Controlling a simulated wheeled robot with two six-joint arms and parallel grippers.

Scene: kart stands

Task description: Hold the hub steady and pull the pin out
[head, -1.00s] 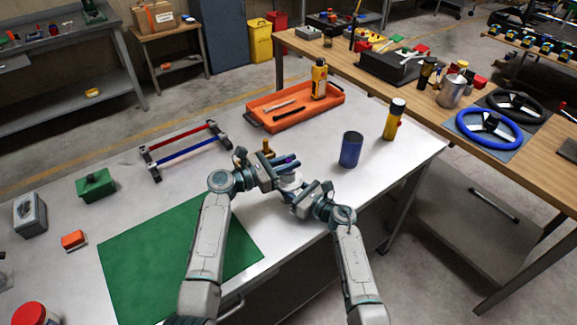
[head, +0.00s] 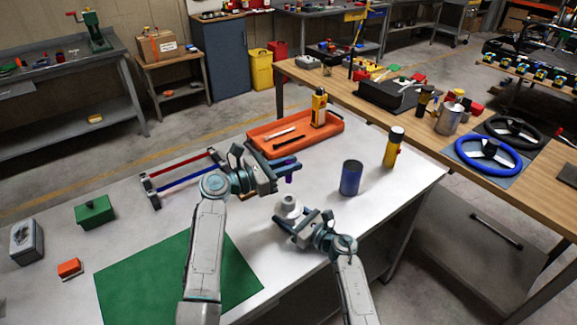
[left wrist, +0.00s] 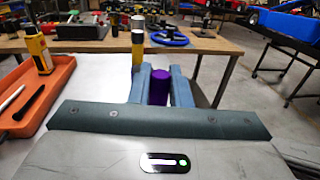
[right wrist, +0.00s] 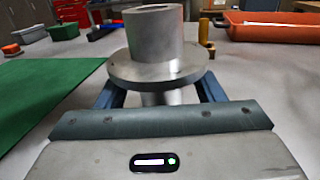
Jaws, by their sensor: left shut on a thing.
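The purple pin (head: 289,178) is held by my left gripper (head: 280,170), upright in the head view. It also shows between the two blue fingers in the left wrist view (left wrist: 158,88). The pin's lower end appears above and apart from the hub. The grey metal hub (head: 289,208) stands on the white table, with a round flange and an upper cylinder in the right wrist view (right wrist: 153,40). My right gripper (head: 296,220) is open at the hub's near side. Its fingers reach either side of the hub's lower stem, under the flange, with visible gaps.
A blue cylinder (head: 350,178) and a yellow bottle (head: 393,148) stand right of the hub. An orange tray (head: 335,136) lies behind it. A green mat (head: 150,285) and a red-and-blue bar frame (head: 150,187) lie left. A small brass-coloured peg (right wrist: 204,32) stands beyond the hub.

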